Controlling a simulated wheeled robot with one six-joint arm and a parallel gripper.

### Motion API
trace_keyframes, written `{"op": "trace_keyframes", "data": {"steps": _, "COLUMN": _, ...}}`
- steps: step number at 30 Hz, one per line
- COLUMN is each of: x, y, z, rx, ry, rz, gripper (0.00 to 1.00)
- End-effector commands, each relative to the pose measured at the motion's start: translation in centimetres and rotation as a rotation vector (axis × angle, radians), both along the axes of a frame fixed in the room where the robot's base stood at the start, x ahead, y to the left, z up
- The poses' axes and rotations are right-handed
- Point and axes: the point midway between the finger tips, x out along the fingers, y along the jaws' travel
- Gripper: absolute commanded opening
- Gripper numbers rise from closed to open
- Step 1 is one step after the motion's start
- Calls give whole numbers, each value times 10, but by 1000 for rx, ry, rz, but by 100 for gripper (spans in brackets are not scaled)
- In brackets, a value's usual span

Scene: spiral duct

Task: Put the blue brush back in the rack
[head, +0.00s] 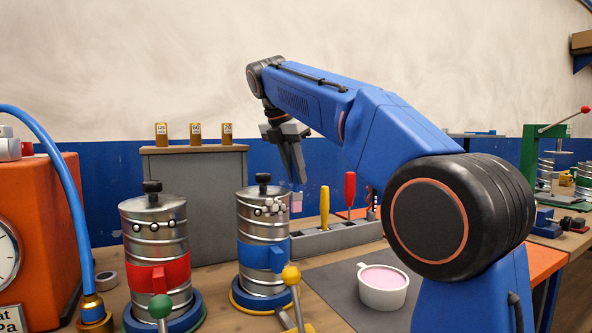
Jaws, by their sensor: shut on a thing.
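My gripper (296,181) points down above the left end of the grey rack (336,237), beside the canister with the blue band. It is shut on the brush (297,204). Only the brush's pale pink lower end shows clearly below the fingers; its handle is mostly hidden. The brush appears in front of or above the rack's left end; I cannot tell whether they touch. A yellow-handled tool (324,207) and a red-handled tool (350,189) stand upright in the rack.
Metal canisters with a red band (154,279) and a blue band (262,256) stand at left. A grey cabinet (195,200) carries small brown jars. An orange machine (40,235) is far left.

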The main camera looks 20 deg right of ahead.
Motion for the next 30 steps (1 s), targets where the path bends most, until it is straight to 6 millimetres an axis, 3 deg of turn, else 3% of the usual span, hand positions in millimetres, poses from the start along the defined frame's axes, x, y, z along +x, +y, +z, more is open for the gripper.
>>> {"op": "trace_keyframes", "data": {"steps": 15, "x": 0, "y": 0, "z": -39, "rx": 0, "ry": 0, "rz": 0, "gripper": 0}}
{"op": "trace_keyframes", "data": {"steps": 30, "x": -1, "y": 0, "z": -48, "rx": 0, "ry": 0, "rz": 0, "gripper": 0}}
